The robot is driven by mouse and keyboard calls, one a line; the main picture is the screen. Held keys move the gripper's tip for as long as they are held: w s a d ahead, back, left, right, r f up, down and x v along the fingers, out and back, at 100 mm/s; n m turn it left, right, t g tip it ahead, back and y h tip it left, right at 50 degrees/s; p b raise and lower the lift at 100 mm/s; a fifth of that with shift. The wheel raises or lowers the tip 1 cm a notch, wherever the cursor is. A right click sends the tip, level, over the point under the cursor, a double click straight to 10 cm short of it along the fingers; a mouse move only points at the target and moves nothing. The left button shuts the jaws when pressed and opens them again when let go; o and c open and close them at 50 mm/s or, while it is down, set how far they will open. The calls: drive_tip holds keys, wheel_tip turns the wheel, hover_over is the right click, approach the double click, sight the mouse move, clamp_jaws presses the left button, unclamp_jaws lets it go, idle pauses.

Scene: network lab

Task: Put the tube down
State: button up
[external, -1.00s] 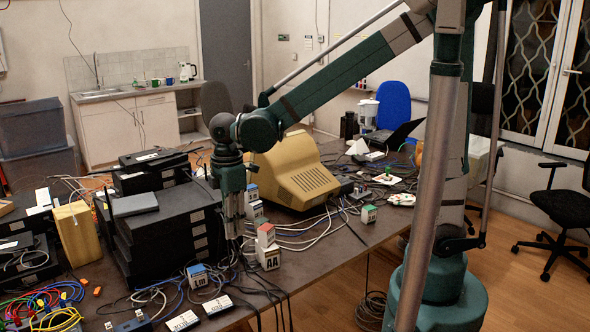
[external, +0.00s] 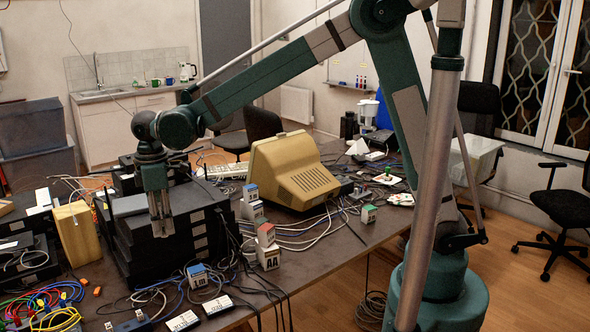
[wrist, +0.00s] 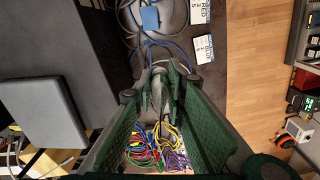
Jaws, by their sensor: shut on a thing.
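My gripper (external: 162,229) hangs pointing down in front of the stack of black boxes (external: 185,245) at the left part of the table. In the wrist view its two green fingers (wrist: 158,80) come together around a pale, narrow thing (wrist: 158,94), which looks like the tube. Most of it is hidden between the fingers, and its ends cannot be made out. In the external view the tube cannot be told apart from the pale fingers. No other tube is clear in either view.
A grey box (wrist: 38,112) lies close to the left of my gripper. Coloured cables (wrist: 165,145), a blue box (wrist: 149,18) and labelled white boxes (wrist: 202,48) lie below. A beige monitor (external: 300,170) stands to the right. A strip of bare tabletop (external: 330,262) shows at the right front.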

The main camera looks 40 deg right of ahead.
drive_tip(key=w+a+f+m, duration=0.1)
drive_tip(key=w+a, duration=0.2)
drive_tip(key=a, duration=0.4)
drive_tip(key=w+a+f, duration=0.1)
drive_tip(key=w+a, duration=0.2)
drive_tip(key=a, duration=0.4)
hover_over(125, 303)
wheel_tip(125, 303, down, 11)
drive_tip(key=shift+f+m+p, duration=0.2)
drive_tip(key=shift+m+p, duration=0.1)
drive_tip(key=shift+p, duration=0.05)
drive_tip(key=shift+f+b, duration=0.55)
drive_tip(key=shift+f, duration=2.6)
drive_tip(key=shift+f+b, duration=0.35)
drive_tip(key=shift+f, duration=1.5)
drive_tip(key=shift+f, duration=0.2)
